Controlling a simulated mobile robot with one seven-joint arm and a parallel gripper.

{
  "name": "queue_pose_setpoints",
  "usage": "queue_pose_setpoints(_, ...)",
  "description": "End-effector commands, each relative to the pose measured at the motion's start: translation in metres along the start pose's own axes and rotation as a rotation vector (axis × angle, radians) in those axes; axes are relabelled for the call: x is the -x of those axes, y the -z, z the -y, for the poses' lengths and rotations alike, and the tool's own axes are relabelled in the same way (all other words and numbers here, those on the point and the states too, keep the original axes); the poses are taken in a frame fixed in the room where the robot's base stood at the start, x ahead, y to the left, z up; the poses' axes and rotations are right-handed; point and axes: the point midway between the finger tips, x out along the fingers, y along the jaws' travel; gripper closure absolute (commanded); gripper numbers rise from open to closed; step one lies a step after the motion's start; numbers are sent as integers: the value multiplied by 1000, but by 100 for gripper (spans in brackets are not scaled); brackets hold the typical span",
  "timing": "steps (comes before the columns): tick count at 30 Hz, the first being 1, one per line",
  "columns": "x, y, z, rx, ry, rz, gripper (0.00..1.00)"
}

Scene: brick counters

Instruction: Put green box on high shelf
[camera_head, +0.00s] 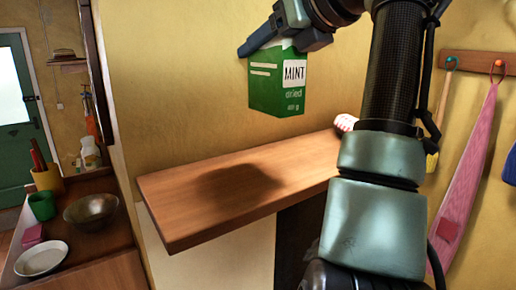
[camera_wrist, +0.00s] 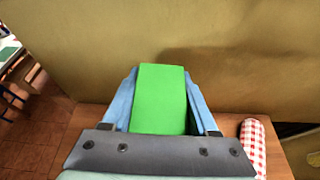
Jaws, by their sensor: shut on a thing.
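The green box (camera_head: 276,84) has a white label reading MINT, with "dried" below it. My gripper (camera_head: 284,42) is shut on its top and holds it in the air above a wooden shelf (camera_head: 215,213). The box hangs nearly upright, and a dark shadow lies on the shelf below it. In the wrist view the green top of the box (camera_wrist: 159,98) sits between the two blue fingers of my gripper (camera_wrist: 160,104). The lower part of the box is hidden there.
A red-and-white checked item (camera_wrist: 252,145) lies at the shelf's right end, partly hidden by my arm in the head view. The shelf's left part is clear. A lower counter at left holds a bowl (camera_head: 91,211), a plate (camera_head: 41,258) and a green cup (camera_head: 42,206).

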Motion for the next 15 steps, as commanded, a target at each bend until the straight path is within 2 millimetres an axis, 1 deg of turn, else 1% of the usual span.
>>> queue_pose_setpoints(9,-16,38,1,-2,0,-2,97)
queue_pose_setpoints(12,-19,47,1,-2,-1,-2,97)
queue_pose_setpoints(15,-22,52,1,-1,0,-1,97)
